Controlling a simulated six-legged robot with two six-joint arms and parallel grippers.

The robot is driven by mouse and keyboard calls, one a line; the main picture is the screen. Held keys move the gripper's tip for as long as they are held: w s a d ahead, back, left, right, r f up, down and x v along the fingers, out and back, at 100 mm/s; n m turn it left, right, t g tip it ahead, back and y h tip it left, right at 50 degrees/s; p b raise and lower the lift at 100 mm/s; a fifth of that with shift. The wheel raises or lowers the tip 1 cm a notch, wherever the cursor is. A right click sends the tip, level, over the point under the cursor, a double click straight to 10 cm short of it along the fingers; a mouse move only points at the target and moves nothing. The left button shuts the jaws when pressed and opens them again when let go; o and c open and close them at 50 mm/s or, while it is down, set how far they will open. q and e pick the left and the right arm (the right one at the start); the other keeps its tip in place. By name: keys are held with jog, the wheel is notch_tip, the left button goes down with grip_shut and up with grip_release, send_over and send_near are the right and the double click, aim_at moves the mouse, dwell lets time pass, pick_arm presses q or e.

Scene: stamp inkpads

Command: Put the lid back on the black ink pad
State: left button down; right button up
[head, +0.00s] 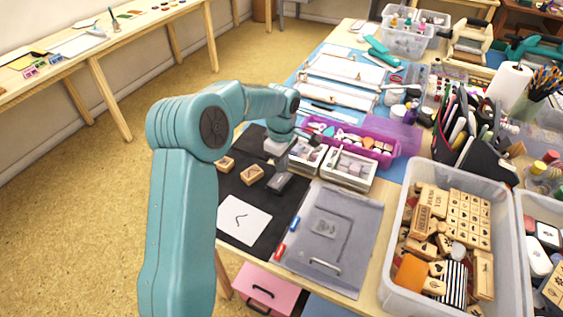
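My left arm comes in from the left and reaches over the black mat (233,187). Its gripper (279,163) points down near the mat's back right part. A small dark block (281,183) lies just in front of the gripper; it looks like the black ink pad or its lid, but I cannot tell which. I cannot make out a separate lid. The fingers are small and partly covered by my wrist, so their opening and any hold on the block are unclear. My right gripper is not in view.
Two wooden stamps (252,175) and a white card (244,220) lie on the mat. White divided boxes (348,168) stand close to the gripper's right. A grey tray (350,270), a purple bin (377,155) and a clear bin of wooden stamps (400,205) crowd the right side.

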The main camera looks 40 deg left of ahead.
aim_at(282, 180)
pick_arm(q)
jog(key=shift+f+b, duration=1.5)
jog(key=shift+f, duration=0.65)
jog(key=shift+r, duration=0.1)
jog(key=shift+r+p, duration=2.55)
jog(key=shift+r, duration=0.9)
